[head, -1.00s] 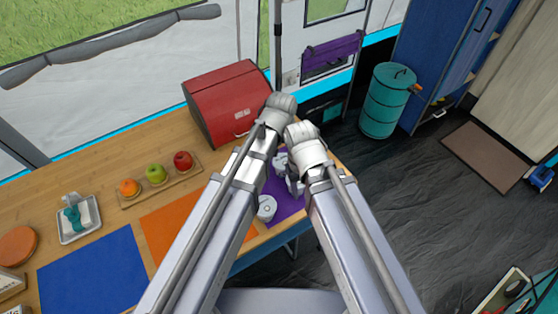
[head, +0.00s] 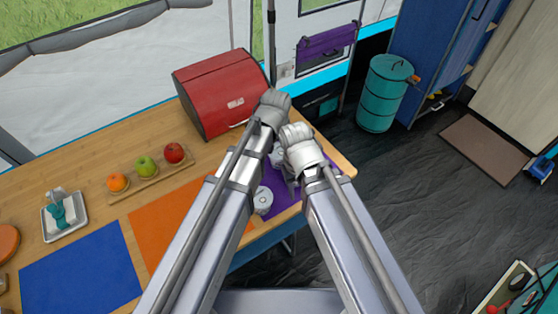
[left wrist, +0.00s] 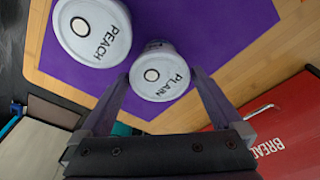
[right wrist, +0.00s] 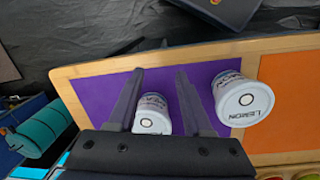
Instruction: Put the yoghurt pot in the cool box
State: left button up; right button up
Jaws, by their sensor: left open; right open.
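White yoghurt pots stand on a purple mat (head: 287,206). The left wrist view shows a pot marked PLAIN (left wrist: 159,72) and a larger-looking one marked PEACH (left wrist: 92,30). My left gripper (left wrist: 158,82) is open, with PLAIN between or just beyond its fingertips; contact cannot be told. My right gripper (right wrist: 160,78) is open, with a pot (right wrist: 152,115) seen between its fingers, its label unclear. A pot marked LEMON (right wrist: 243,98) is just right of those fingers. In the head view my arms hide much of the pots. I cannot identify the cool box.
A red bread bin (head: 222,95) stands behind the mat, close to my left arm. Fruit on a board (head: 148,181), an orange mat (head: 175,222) and a blue mat (head: 82,270) lie left. A teal barrel (head: 384,95) stands on the floor beyond the table's right end.

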pick_arm(q)
notch_tip(320, 180, down, 2)
jog(key=shift+w+b, duration=0.1)
jog(key=shift+b, duration=0.4)
jog(key=shift+r, duration=0.1)
jog(key=shift+r, duration=0.1)
jog(key=c, duration=1.3)
